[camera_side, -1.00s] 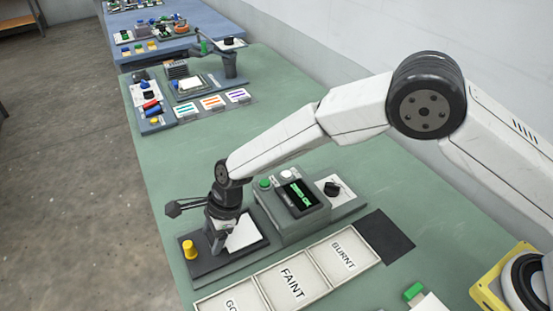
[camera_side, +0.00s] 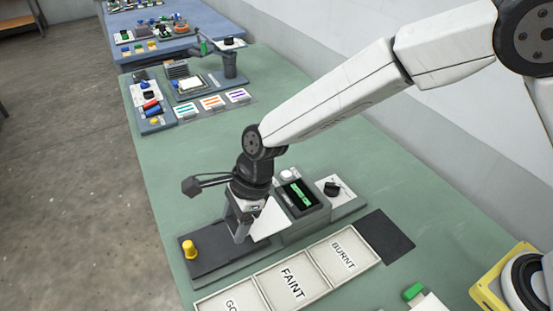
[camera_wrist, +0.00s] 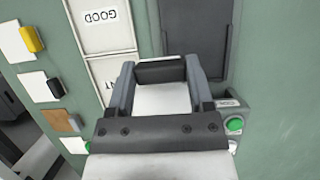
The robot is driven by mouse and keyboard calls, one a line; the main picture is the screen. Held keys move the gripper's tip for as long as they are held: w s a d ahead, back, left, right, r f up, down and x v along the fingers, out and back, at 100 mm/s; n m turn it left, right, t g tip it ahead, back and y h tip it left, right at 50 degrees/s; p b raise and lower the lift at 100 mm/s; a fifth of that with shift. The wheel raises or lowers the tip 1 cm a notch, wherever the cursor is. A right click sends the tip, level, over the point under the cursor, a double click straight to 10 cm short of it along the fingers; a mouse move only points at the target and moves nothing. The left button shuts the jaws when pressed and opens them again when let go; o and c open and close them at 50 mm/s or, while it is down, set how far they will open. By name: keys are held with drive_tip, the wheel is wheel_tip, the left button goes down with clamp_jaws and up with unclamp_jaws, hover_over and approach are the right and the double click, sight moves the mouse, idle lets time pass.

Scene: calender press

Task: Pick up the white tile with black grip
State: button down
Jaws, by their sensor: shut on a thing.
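My gripper (camera_side: 240,232) is shut on the black grip (camera_wrist: 160,71) of a white tile (camera_side: 268,220). In the wrist view the grip sits between the two fingers, and the white tile face (camera_wrist: 162,99) shows below it. In the side view the tile is held above the dark press bed (camera_side: 212,250), and my gripper partly hides it. The black grip is hidden by the fingers in the side view.
A yellow knob (camera_side: 189,248) stands on the bed's left end. The press housing with a green-lit screen (camera_side: 300,193) is close behind the tile. Trays marked FAINT (camera_side: 292,283), BURNT (camera_side: 342,255) and GOOD (camera_wrist: 100,17) look empty. Other gripped tiles (camera_wrist: 42,86) lie beyond.

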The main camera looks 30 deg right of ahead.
drive_tip(key=s+d+r, duration=0.3)
drive_tip(key=s+d, duration=0.1)
drive_tip(key=s, duration=0.2)
drive_tip(key=shift+d+r, duration=0.15)
drive_tip(key=shift+d, duration=0.1)
idle(0.6)
